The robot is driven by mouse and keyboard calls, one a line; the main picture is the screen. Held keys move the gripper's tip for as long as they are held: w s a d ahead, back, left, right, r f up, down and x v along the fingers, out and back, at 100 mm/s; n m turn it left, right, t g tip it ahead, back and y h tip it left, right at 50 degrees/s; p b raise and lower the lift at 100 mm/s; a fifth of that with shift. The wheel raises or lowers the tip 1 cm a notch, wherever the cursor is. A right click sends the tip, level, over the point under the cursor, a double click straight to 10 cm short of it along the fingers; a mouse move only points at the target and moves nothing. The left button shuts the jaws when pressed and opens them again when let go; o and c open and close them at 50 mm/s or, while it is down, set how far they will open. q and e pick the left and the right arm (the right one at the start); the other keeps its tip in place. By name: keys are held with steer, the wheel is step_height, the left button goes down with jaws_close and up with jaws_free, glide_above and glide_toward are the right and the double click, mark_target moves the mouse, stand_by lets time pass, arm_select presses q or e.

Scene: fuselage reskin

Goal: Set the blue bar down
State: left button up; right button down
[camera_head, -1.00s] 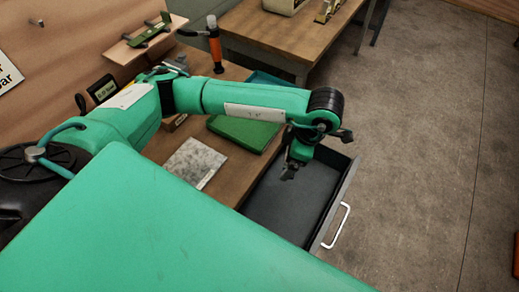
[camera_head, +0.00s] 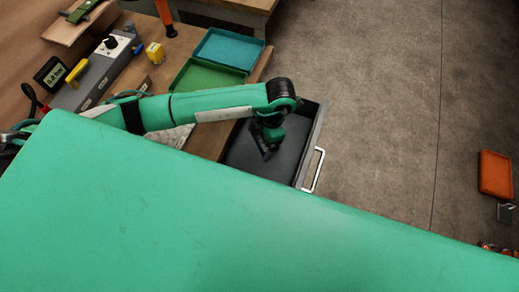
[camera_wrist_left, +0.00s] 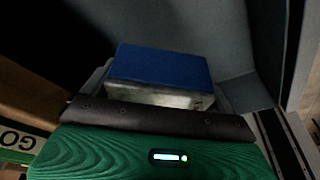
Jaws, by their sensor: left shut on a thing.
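The blue bar (camera_wrist_left: 158,65) shows in the left wrist view as a block with a blue top and a pale, scuffed side. It sits right at the dark jaw edge of my left gripper (camera_wrist_left: 155,112), which is shut on it. In the head view my left gripper (camera_head: 268,152) points down over the open drawer (camera_head: 313,130), whose inside is dark. The bar cannot be made out there, and its gap to the drawer floor cannot be told. My right gripper is in neither view.
A green tray (camera_head: 203,76) and a teal tray (camera_head: 228,48) lie on the bench beyond my arm. A grey box with a knob (camera_head: 110,43) and a yellow block (camera_head: 154,52) stand at left. An orange bin (camera_head: 495,173) is on the floor at right; the floor between is clear.

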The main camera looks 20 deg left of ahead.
arm_select(q)
glide_above(258, 159)
steer(key=f, duration=0.5)
steer(key=shift+w+d+f+p, duration=0.3)
steer(key=shift+w+p, duration=0.05)
steer(key=shift+f, duration=2.15)
steer(key=shift+f, duration=0.15)
steer(key=o, duration=1.5)
